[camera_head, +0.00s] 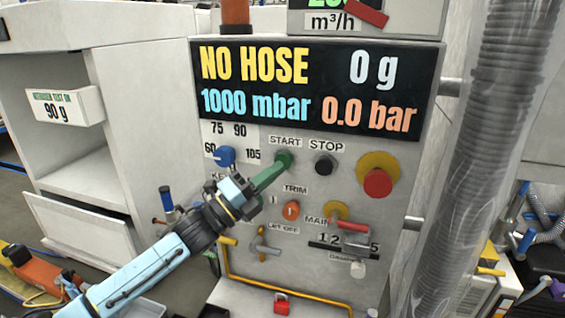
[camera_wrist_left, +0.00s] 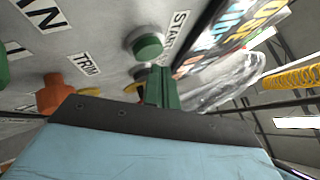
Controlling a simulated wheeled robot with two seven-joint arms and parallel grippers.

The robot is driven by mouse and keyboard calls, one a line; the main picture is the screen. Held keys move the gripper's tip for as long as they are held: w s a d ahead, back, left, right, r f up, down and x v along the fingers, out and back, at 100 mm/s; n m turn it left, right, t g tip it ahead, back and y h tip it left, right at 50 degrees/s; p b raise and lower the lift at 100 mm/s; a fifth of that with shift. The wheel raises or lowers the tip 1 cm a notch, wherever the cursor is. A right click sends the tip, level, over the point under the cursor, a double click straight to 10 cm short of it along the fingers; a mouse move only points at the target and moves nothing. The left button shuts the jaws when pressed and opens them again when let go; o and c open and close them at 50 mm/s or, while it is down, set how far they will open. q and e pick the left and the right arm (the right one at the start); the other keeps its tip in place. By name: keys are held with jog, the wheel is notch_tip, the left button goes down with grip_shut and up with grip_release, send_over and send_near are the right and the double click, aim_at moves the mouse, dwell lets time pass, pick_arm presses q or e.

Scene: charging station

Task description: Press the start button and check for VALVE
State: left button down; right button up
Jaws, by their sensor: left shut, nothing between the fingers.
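The display (camera_head: 315,85) on the grey panel reads "NO HOSE", "0 g", "1000 mbar" and "0.0 bar"; the word VALVE does not show on it. The green start button (camera_head: 285,158) sits under the START label, left of the black stop button (camera_head: 326,165). My left gripper (camera_head: 268,177) is shut and empty, its green fingers pointing up at the start button. In the left wrist view, the shut fingers (camera_wrist_left: 161,86) are just below the round green start button (camera_wrist_left: 147,46). I cannot tell whether they touch it. My right gripper is not in view.
A blue knob (camera_head: 225,155) is left of the start button. An orange trim knob (camera_head: 291,210) and a red knob on a yellow base (camera_head: 377,183) are nearby. A clear tube with a ribbed hose (camera_head: 470,190) stands at the right. A white cabinet (camera_head: 140,110) is left.

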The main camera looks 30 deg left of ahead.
pick_arm(q)
jog(key=shift+w, duration=0.1)
dwell(0.6)
jog(key=shift+w+a, duration=0.1)
jog(key=shift+w, duration=0.25)
jog(key=shift+w+a, duration=0.1)
jog(key=shift+w, duration=0.3)
dwell(0.6)
jog(key=shift+s, duration=0.1)
jog(key=shift+s+d, duration=0.2)
jog(key=shift+s, duration=0.55)
jog(key=shift+s, duration=0.1)
jog(key=s+p, duration=0.1)
jog(key=s, duration=0.1)
jog(key=s+d, duration=0.1)
jog(key=s, duration=0.1)
jog(key=shift+s+d+p, duration=0.1)
jog(key=shift+s+p, duration=0.25)
